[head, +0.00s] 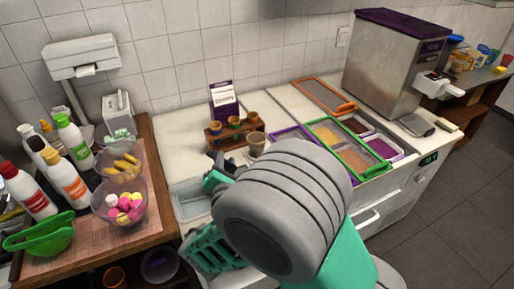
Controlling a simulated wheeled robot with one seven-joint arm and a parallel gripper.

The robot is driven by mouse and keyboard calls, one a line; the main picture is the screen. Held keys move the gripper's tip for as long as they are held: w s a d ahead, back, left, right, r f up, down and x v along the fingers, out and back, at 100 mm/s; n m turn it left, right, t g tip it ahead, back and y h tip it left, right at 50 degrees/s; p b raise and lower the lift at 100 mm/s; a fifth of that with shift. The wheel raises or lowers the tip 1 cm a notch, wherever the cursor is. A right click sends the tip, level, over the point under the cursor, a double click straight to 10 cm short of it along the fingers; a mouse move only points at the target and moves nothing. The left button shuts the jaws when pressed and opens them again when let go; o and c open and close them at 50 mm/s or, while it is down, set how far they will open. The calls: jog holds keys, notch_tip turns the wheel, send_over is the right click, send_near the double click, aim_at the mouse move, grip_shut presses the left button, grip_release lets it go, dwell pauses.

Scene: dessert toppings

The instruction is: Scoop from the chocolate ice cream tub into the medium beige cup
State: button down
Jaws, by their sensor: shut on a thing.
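A beige cup (257,145) stands upright on the white counter, beside the wooden cone rack; I cannot tell its contents. A freezer well with tubs is to the right. A dark brown tub (356,126) at its back looks like the chocolate one, partly covered by a green-framed lid. My gripper (217,163) shows only as dark finger parts left of my large grey arm link, over the counter and left of the cup. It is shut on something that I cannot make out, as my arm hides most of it.
A wooden rack (227,134) with small cones stands behind the cup. An orange-framed lid (325,95) lies behind the tubs. A steel machine (398,68) stands at the back right. Bottles and topping bowls (122,206) crowd the left table. The counter left of the rack has free room.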

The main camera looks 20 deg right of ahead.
notch_tip(320, 180, up, 6)
jog(key=p, duration=0.5)
